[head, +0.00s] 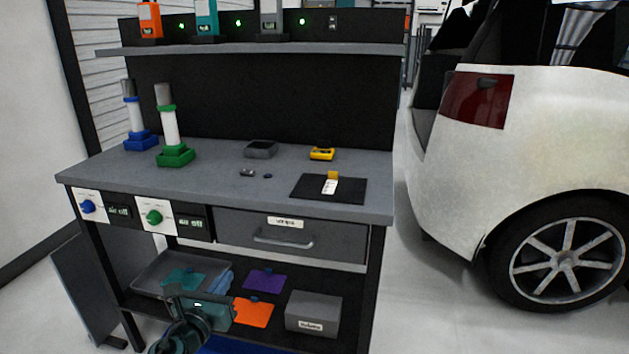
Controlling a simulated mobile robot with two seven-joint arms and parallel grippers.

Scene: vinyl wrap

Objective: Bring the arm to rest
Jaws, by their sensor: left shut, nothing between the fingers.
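My left gripper (199,304) is low at the bottom of the head view, in front of the lower shelf of the workbench (340,198). Its dark teal body and round black wrist show, and the fingers are hard to make out. It is shut with nothing held. It is below the level of the bench top and looks clear of it. My right gripper is not in view.
The bench top holds a blue stand (140,140), a green stand (175,155), a grey tray (260,149), a yellow device (322,153) and a black mat (305,190). A grey box (313,313) is on the lower shelf. A white car (545,130) stands right.

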